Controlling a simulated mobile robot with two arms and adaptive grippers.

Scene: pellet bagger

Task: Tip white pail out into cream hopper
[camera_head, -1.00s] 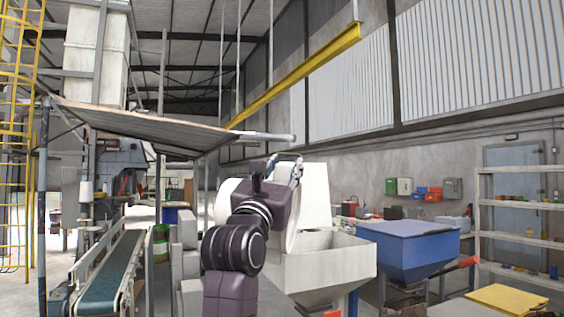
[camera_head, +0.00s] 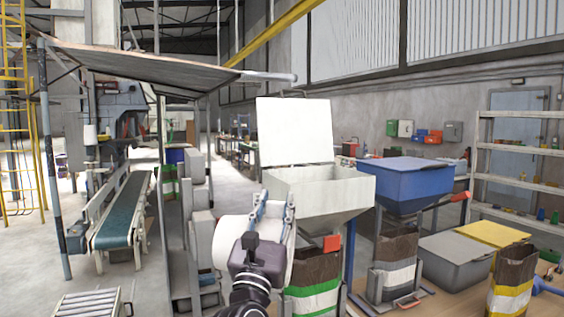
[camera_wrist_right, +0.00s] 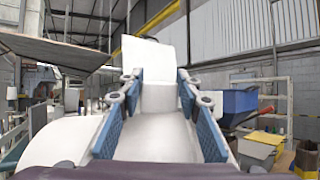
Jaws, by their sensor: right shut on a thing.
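The cream hopper (camera_head: 335,193) stands ahead of me, its open top facing up and a pale lid (camera_head: 295,132) raised at its back. My right gripper (camera_head: 276,207) is shut on the white pail (camera_head: 232,236), in front of and to the left of the hopper. The pail looks tipped on its side; its mouth and contents are hidden. In the right wrist view, the blue-padded fingers (camera_wrist_right: 157,112) lie along both sides of the white pail surface (camera_wrist_right: 155,140), with the lid (camera_wrist_right: 150,62) beyond. My left gripper is not in view.
A blue hopper (camera_head: 410,180) stands right of the cream one. Open sacks (camera_head: 315,266) stand beneath the hoppers. A grey bin (camera_head: 455,262) and a yellow lid (camera_head: 492,233) are at the right. A green conveyor (camera_head: 125,210) and bare floor are at the left.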

